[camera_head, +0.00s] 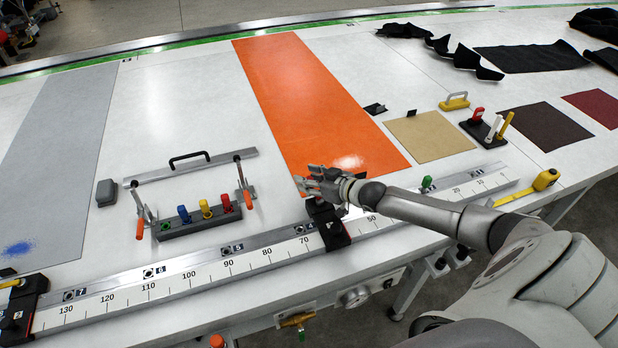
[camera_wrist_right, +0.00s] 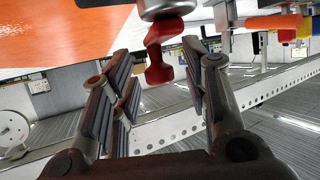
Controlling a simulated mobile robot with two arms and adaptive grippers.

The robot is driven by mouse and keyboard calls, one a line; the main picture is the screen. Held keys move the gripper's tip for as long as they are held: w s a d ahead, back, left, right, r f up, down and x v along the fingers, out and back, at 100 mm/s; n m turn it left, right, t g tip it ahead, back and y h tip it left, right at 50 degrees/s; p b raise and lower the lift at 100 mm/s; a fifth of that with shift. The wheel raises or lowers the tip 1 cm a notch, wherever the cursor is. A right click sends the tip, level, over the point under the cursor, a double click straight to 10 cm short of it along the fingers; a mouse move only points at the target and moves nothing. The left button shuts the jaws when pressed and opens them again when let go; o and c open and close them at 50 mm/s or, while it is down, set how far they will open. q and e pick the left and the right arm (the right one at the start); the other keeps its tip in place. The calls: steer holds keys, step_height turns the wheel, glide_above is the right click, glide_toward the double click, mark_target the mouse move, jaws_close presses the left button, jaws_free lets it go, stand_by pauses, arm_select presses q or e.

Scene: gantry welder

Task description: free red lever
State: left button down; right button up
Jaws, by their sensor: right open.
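A red lever (camera_wrist_right: 158,52) on a round metal post shows in the right wrist view, in the gap between my right gripper's fingertips or just beyond them. My right gripper (camera_wrist_right: 163,62) is open, with finger pads apart on either side of the lever and no visible grip on it. In the head view, my right gripper (camera_head: 318,181) is over the near end of the orange sheet, just above the black clamp (camera_head: 328,224) on the ruler rail. The gripper and hand hide the lever there. My left gripper is not in view.
The long ruler rail (camera_head: 200,280) runs along the table's front edge. A block with blue, yellow and red handles (camera_head: 200,226) stands left of the clamp. The orange sheet (camera_head: 300,95) lies behind. A black block with colored handles (camera_head: 484,132) stands at right.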

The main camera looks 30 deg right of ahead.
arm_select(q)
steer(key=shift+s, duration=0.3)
arm_select(e)
steer(key=shift+w, duration=0.1)
jaws_close()
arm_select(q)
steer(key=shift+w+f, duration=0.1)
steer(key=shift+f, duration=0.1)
arm_select(e)
steer(key=shift+f, duration=0.1)
